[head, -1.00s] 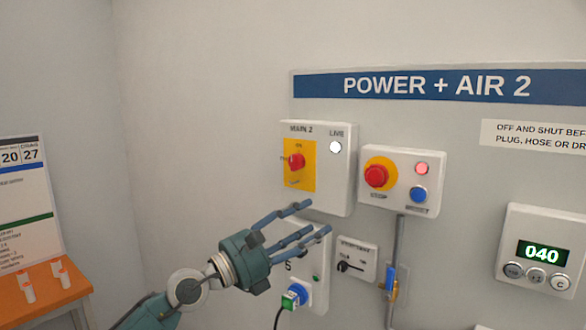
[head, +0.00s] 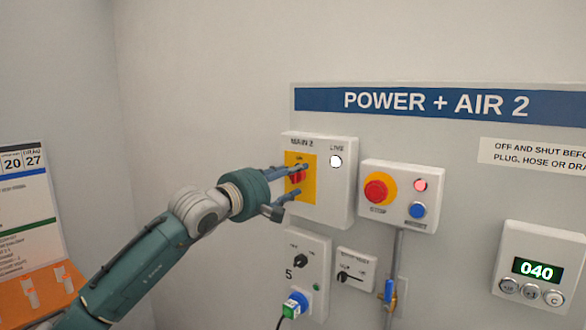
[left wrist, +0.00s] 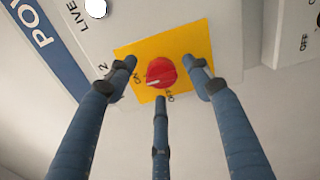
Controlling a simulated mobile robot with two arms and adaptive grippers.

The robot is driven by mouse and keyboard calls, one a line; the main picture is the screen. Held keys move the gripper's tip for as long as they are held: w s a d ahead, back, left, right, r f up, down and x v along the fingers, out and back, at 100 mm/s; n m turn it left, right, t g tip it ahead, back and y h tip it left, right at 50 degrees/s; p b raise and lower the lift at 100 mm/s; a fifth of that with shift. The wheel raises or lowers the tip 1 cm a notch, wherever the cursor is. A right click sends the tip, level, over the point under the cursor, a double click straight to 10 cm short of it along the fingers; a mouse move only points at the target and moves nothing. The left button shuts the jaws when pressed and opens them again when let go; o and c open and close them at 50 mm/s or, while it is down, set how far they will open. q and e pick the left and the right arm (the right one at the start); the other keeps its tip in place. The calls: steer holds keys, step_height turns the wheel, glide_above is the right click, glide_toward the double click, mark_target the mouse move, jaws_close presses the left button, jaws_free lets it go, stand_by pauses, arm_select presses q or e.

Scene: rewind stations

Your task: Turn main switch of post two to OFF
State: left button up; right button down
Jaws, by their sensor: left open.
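The main switch of post two is a red rotary knob (head: 297,176) on a yellow plate (head: 309,190), on the white MAIN 2 box (head: 338,190). My left gripper (head: 293,180) is open in front of the plate, its fingers partly hiding the knob in the head view. In the left wrist view the red knob (left wrist: 161,73) shows between the spread fingertips (left wrist: 160,80), its white mark toward the ON label. I cannot tell whether any finger touches it. The LIVE lamp (head: 336,161) looks white. My right gripper is not in view.
Right of the switch box is a box with a red stop button (head: 378,188) and a blue button (head: 418,210).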

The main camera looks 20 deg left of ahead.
arm_select(q)
steer(key=shift+w+d, duration=0.25)
steer(key=shift+w, duration=0.45)
steer(key=c, duration=1.1)
steer(key=shift+f, duration=0.1)
